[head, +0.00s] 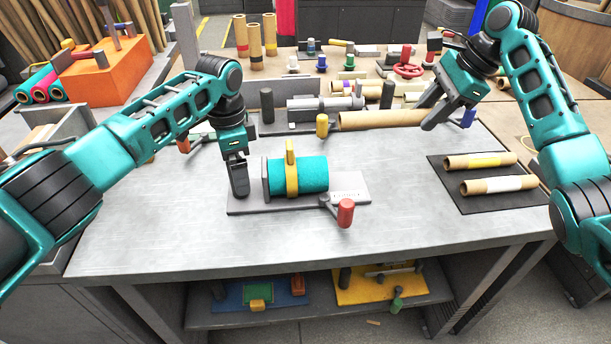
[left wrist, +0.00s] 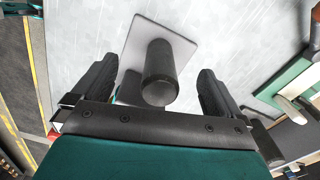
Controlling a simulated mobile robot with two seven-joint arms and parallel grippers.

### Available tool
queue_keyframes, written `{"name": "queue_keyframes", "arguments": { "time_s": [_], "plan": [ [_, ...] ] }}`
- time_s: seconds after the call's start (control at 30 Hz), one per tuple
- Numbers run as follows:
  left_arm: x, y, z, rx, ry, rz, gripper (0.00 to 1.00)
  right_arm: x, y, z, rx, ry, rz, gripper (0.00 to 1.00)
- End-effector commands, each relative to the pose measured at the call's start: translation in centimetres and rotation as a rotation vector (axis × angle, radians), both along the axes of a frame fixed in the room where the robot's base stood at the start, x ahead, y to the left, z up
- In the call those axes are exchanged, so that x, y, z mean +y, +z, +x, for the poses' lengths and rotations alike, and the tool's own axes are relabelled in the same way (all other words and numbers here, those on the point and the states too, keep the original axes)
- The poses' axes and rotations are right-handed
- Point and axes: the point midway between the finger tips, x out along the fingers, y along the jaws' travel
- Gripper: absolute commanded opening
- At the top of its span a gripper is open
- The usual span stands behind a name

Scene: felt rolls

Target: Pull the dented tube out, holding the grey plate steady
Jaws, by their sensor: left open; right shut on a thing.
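The grey plate (head: 348,186) lies on the bench and carries a teal felt roll (head: 315,172) under a yellow clamp (head: 291,172), with a red-handled lever (head: 345,212) at its front edge. My left gripper (head: 238,178) is open at the plate's left end. In the left wrist view a dark upright post (left wrist: 160,72) on the plate (left wrist: 182,45) stands between its spread fingers, with gaps beside it. My right gripper (head: 430,120) is shut on the right end of a long brown tube (head: 380,119), clear of the roll. I cannot make out a dent. No tube shows at the roll's right end.
A dark mat (head: 461,203) at the right bears two banded tubes (head: 487,183). A grey fixture (head: 325,104) with a dark post (head: 267,105) stands behind. Tubes and tools crowd the back table.

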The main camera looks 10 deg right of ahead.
Motion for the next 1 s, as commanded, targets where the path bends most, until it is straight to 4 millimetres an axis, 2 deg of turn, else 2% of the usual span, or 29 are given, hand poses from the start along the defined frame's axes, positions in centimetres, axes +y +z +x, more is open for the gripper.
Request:
{"name": "queue_keyframes", "arguments": {
  "time_s": [0.77, 1.0],
  "plan": [
    [0.0, 5.7, 0.0, 0.001, 0.000, 0.000, 1.00, 0.0, 6.2, 0.0, 0.000, 0.000, 0.000, 0.00],
    [0.0, 7.3, 0.0, -0.001, 0.000, 0.000, 1.00, 0.0, 6.7, 0.0, 0.000, 0.000, 0.000, 0.00]
  ]
}}
